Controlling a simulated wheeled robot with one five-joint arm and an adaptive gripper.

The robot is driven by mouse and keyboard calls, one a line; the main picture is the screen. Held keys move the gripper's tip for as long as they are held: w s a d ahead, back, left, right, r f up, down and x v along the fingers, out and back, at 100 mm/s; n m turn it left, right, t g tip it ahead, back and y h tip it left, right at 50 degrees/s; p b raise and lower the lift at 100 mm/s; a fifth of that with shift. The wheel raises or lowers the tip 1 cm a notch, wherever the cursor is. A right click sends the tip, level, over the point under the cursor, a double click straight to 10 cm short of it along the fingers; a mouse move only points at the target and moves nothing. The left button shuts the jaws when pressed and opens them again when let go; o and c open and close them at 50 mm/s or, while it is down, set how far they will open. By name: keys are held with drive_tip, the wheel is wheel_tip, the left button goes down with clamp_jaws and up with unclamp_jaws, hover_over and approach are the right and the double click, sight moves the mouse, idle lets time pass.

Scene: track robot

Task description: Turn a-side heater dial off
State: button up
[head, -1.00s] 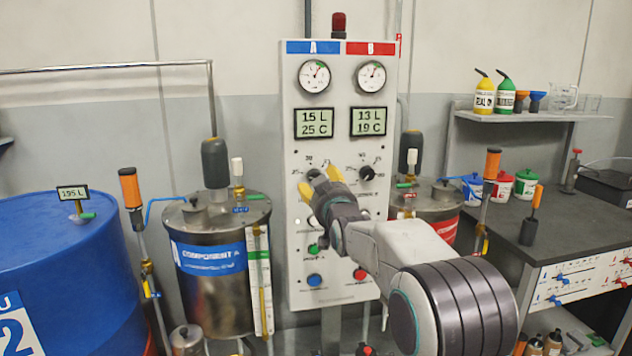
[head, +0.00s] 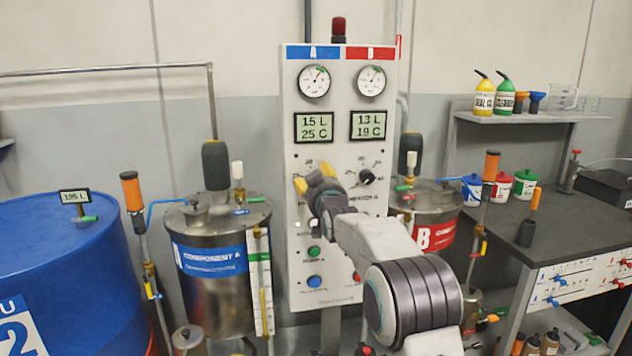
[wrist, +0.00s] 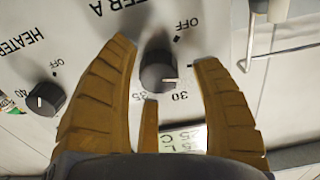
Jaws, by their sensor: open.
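The a-side heater dial (wrist: 157,70) is a black round knob on the white panel, under the text ending "TER A" in the wrist view. Its white mark points close to the 30; the OFF label sits at the other side. My gripper (wrist: 166,52) is open, with yellow-brown fingers on either side of the dial and a third finger below it. I cannot tell if any finger touches it. In the head view my gripper (head: 314,177) is in front of the panel's A column and hides this dial.
The b-side heater dial (head: 367,177) is close on the right; in the wrist view it is the left knob (wrist: 46,98). The control panel (head: 340,140) has gauges and displays above, and buttons below. Component A tank (head: 212,290) stands left, a workbench (head: 570,230) right.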

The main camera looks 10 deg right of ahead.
drive_tip(key=c, duration=0.8)
drive_tip(key=shift+s+r, duration=0.1)
drive_tip(key=shift+r, duration=0.05)
clamp_jaws()
